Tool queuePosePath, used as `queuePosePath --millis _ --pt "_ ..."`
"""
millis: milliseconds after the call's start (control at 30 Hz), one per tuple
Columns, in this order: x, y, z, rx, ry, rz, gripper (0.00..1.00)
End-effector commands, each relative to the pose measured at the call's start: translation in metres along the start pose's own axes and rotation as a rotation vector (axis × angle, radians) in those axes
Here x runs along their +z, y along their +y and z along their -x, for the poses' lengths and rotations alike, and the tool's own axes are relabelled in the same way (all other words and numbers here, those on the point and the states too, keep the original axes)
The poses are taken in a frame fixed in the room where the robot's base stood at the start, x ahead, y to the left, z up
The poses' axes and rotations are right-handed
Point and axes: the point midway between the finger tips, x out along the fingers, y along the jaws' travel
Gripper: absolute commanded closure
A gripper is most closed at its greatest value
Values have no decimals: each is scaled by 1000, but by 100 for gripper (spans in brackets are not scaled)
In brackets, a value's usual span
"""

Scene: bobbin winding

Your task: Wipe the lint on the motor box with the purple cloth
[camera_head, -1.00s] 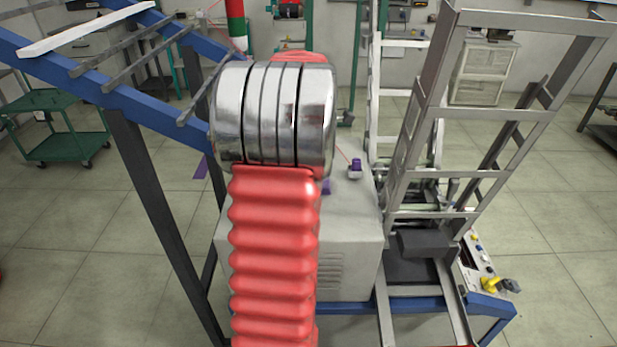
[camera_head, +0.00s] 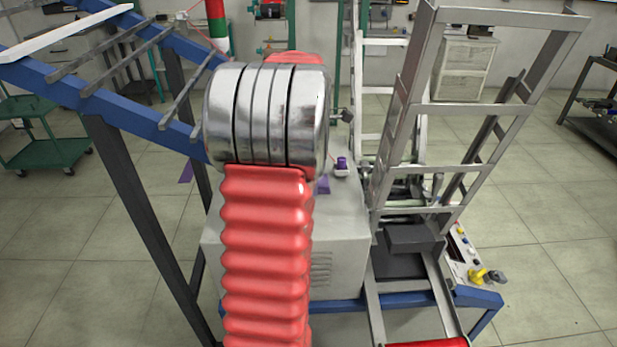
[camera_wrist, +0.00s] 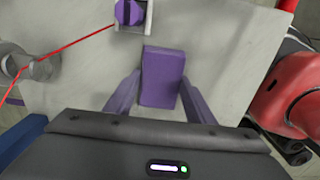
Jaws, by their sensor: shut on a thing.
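The purple cloth (camera_wrist: 163,75) is a folded, block-like piece between the two purple fingers of my gripper (camera_wrist: 162,85), which is shut on it. The pale grey top of the motor box (camera_wrist: 75,85) lies beneath them in the wrist view. I cannot tell whether the cloth touches the top. In the head view the motor box (camera_head: 345,240) stands partly hidden behind my red and metal arm. A bit of purple (camera_head: 322,185) shows just right of my arm, over the box top. I cannot make out any lint.
A small white holder with a purple knob (camera_head: 342,165) stands on the box top, also in the wrist view (camera_wrist: 129,12). A red thread runs left from it to a metal post (camera_wrist: 40,65). A tall metal frame (camera_head: 405,140) rises at right; blue rails (camera_head: 130,105) slope at left.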

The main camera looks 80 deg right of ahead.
Motion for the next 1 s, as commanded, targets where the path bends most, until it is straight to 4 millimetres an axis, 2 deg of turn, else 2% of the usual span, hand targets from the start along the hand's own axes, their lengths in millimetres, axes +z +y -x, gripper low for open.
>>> queuePosePath --millis 333,400,433,500,633,667,1000 --pt "24 -1 0 -4 -1 -2 68" --pt "29 -1 0 -3 -3 -2 74" --pt "31 -1 0 -2 -3 -2 74" --pt "34 0 1 0 -5 -2 82" --pt "36 0 2 3 -6 -4 82" --pt "36 0 2 3 -7 -4 86" --pt "36 2 4 10 -8 -4 86"
